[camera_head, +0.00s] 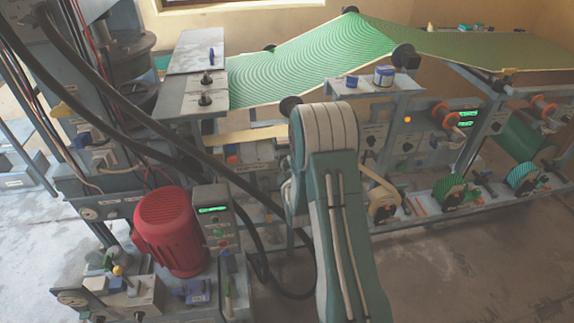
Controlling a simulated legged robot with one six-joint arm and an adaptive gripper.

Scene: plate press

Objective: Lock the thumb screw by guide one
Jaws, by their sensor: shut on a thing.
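My arm (335,215) rises from the bottom edge and bends at the top near the middle of the picture. My gripper is not visible; the arm's own links hide the area behind them. Two small dark knobs, the upper knob (206,78) and the lower knob (205,98), stand on grey plates at the left end of the green patterned web (300,62). I cannot tell whether either is the thumb screw, or which part is guide one. Labels are too small to read.
A red motor (168,232) and a control box (214,215) with a green display stand at lower left. Black cables (120,110) hang across the left side. A blue-and-white container (383,76) sits on a right shelf. The floor (470,270) at lower right is clear.

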